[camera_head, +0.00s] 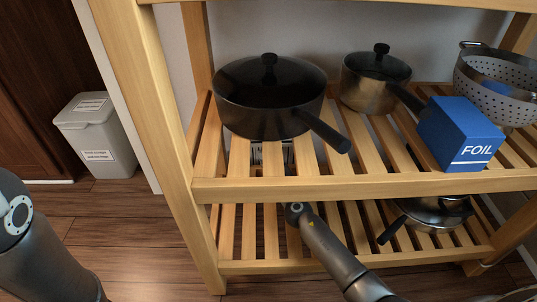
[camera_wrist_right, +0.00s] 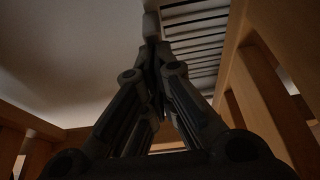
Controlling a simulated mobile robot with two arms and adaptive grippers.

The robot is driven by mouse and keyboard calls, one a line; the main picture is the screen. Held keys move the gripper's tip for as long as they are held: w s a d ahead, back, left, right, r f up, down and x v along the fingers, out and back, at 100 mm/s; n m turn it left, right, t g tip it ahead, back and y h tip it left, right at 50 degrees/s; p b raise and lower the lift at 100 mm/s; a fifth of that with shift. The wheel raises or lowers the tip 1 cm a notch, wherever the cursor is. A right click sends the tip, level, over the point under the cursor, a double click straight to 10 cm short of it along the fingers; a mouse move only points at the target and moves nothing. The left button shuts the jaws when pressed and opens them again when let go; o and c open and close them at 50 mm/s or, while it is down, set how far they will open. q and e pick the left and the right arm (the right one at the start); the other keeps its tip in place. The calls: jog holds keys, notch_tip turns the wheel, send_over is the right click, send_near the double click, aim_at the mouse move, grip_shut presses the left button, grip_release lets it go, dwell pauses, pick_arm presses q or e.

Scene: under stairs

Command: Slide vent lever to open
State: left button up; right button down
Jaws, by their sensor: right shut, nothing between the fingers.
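The vent (camera_wrist_right: 195,38) shows in the right wrist view as a slatted grille on the pale wall, at the upper right. A small part of what looks like the same vent (camera_head: 272,152) shows in the head view, behind the slats of the middle shelf. My right gripper (camera_wrist_right: 158,50) is shut with nothing between its fingers, its tips close to the vent's left edge in the picture. A small grey piece at the fingertips may be the lever; it is dark, and I cannot tell contact. In the head view the shelf hides most of this gripper. My left gripper is out of view.
A wooden slatted rack (camera_head: 365,188) surrounds my right arm. It holds a black lidded pan (camera_head: 265,100), a smaller lidded pot (camera_head: 368,85), a blue foil box (camera_head: 460,133) and a colander (camera_head: 497,85). A lower pan (camera_head: 436,212) sits below. A grey bin (camera_head: 97,130) stands left.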

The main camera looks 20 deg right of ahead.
dwell(0.3)
jog(key=shift+s+d, duration=0.15)
jog(key=shift+d, duration=0.75)
jog(key=shift+b, duration=0.3)
